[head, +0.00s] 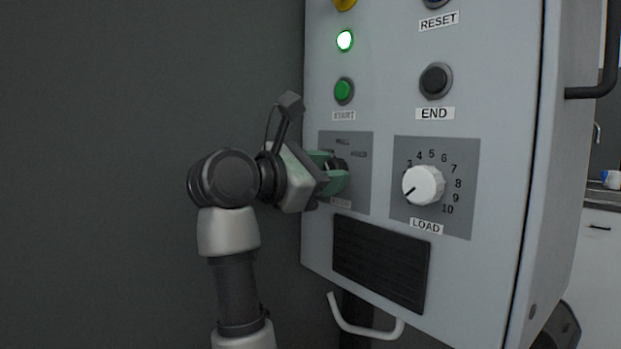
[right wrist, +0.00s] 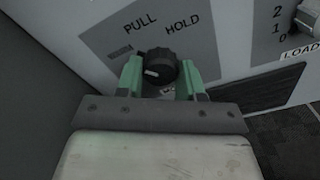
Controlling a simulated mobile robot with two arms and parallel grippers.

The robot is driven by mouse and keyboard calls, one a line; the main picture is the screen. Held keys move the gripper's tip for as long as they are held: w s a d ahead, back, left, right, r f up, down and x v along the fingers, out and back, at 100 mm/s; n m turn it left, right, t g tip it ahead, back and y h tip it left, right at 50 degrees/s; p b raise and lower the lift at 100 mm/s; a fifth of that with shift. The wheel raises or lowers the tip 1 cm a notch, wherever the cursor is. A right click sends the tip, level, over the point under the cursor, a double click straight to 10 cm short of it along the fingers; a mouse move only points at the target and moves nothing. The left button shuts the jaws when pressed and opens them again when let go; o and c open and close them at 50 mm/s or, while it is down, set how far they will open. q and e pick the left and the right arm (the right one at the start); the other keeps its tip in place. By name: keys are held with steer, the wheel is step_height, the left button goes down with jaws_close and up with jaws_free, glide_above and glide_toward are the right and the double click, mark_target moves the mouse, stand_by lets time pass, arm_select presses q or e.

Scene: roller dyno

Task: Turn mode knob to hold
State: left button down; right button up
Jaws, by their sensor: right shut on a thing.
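The mode knob (right wrist: 160,62) is black with a white pointer mark and sits on a grey plate (right wrist: 112,38) of the control cabinet. In the right wrist view its mark points to the lower left, away from the HOLD label (right wrist: 182,24). The PULL label (right wrist: 140,22) is to the left of HOLD. My right gripper (right wrist: 160,74) has its green fingers on either side of the knob and is shut on it. In the head view my right gripper (head: 336,172) covers most of the knob. My left gripper is not in view.
The white LOAD knob (head: 423,185) is close on the right. Above are the green START button (head: 344,90), the black END button (head: 435,81) and a lit green lamp (head: 345,41). A dark vent (head: 382,262) is below. A dark wall fills the left.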

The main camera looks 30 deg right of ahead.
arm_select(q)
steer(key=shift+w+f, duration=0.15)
arm_select(e)
steer(key=m, duration=1.7)
steer(key=shift+w, duration=0.1)
stand_by(0.5)
steer(key=o, duration=0.9)
steer(key=shift+a, duration=0.1)
